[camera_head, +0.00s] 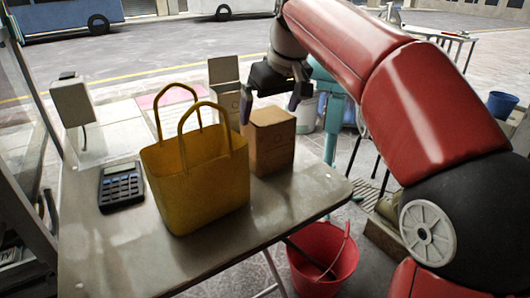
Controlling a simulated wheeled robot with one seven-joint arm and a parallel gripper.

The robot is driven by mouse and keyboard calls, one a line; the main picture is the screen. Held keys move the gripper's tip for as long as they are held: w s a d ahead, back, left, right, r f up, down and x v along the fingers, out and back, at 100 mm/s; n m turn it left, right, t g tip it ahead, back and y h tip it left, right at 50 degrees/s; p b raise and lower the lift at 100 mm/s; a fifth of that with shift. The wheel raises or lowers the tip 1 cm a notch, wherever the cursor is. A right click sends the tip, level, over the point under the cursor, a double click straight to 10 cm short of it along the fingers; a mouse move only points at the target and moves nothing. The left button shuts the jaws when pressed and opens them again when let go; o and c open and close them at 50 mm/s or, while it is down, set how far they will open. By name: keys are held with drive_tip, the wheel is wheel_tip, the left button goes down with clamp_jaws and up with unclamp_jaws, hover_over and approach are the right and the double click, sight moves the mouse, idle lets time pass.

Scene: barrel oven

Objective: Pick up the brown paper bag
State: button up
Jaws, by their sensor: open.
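The brown paper bag (269,146) stands upright on the table, near its right end. It looks stiff and box-shaped, with faint printing on the side. My gripper (271,103) is open, pointing down, just above the bag's top. One finger is at the left and one at the right of the bag's upper part. I cannot tell whether the fingers touch it.
A mustard-yellow tote bag (196,180) with tall handles stands close to the left. A calculator (121,186) lies on the metal table (106,250). A grey card box (224,79) is behind. A red bucket (322,262) sits below the right edge.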

sight(268, 115)
drive_tip(key=x, duration=0.5)
drive_tip(key=shift+w+f+b, duration=0.2)
drive_tip(key=shift+w+b, duration=0.1)
drive_tip(key=c, duration=0.9)
drive_tip(key=shift+r, duration=0.1)
